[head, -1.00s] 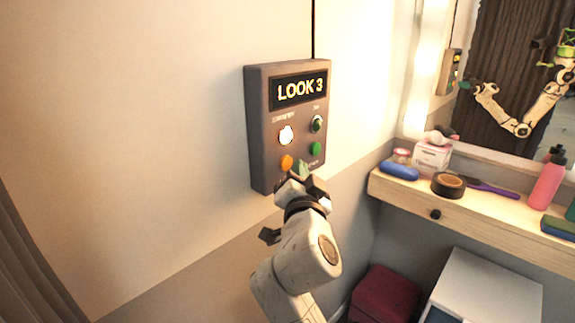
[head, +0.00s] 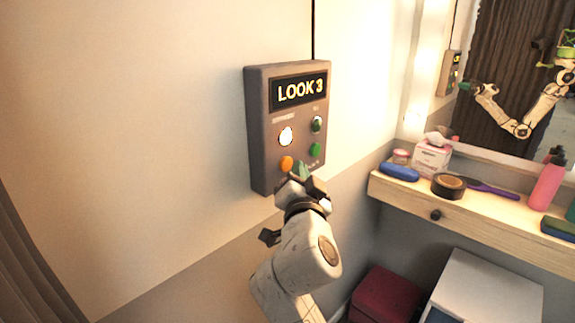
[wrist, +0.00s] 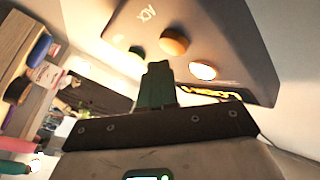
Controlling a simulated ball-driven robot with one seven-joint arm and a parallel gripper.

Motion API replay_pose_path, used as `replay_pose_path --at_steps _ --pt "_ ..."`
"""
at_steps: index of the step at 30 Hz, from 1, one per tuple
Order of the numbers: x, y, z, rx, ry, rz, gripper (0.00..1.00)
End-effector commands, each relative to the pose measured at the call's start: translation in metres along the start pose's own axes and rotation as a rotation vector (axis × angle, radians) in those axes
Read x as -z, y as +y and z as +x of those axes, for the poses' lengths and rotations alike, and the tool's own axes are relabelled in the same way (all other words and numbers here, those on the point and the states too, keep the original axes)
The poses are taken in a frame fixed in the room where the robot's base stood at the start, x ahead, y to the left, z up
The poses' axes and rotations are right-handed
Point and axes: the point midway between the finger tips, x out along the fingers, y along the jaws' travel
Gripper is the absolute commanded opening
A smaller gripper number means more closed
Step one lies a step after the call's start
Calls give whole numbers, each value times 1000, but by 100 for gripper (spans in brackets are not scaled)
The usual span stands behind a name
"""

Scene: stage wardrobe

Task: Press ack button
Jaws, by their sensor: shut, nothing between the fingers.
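A grey-brown control box (head: 258,130) hangs on the wall, and its display (head: 299,91) reads "LOOK 3". Below it are a lit white button (head: 286,136), a dark green knob or lamp (head: 317,124), a green button (head: 315,149) and an orange button (head: 286,162). In the wrist view an "ACK" label (wrist: 147,14) shows beyond the orange button (wrist: 175,42); I cannot tell which button it names. My gripper (head: 300,171) is shut and empty, in front of the box's lower part. Its dark green fingers (wrist: 157,75) point at the box; contact cannot be told.
To the right a wooden shelf (head: 470,207) holds a blue case (head: 399,172), a tissue box (head: 432,157), a tape roll (head: 448,186) and a pink bottle (head: 548,187). A mirror stands behind it. A red stool (head: 385,296) and white cabinet (head: 487,285) are below. The wall left is clear.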

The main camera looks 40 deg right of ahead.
Motion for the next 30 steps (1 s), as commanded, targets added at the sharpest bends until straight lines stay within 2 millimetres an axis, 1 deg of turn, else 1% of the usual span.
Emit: replay_pose_path --at_steps 22,30 --pt "0 0 0 0 0 0 0" --pt "-5 -4 5 2 1 0 0"
